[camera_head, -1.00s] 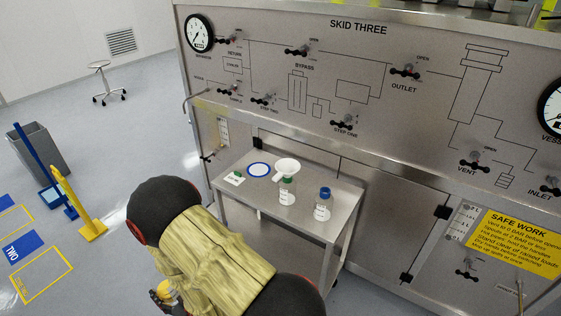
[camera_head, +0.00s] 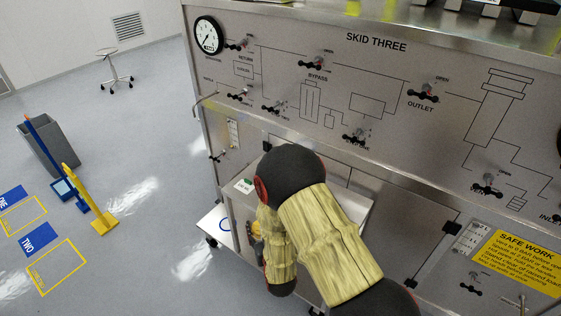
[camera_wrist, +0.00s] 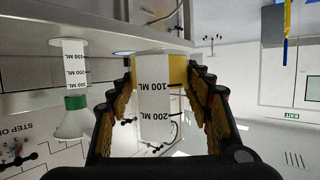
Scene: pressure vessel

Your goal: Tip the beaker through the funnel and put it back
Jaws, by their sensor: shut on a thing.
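In the wrist view, which is upside down, my gripper (camera_wrist: 160,76) is shut on the clear beaker (camera_wrist: 153,100), with a finger on each side. Whether the beaker touches a surface, I cannot tell.
The steel cart (camera_head: 236,206) stands against the skid panel (camera_head: 380,75), which carries valve handles and gauges. A blue arc (camera_head: 224,224) shows on a low white surface.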

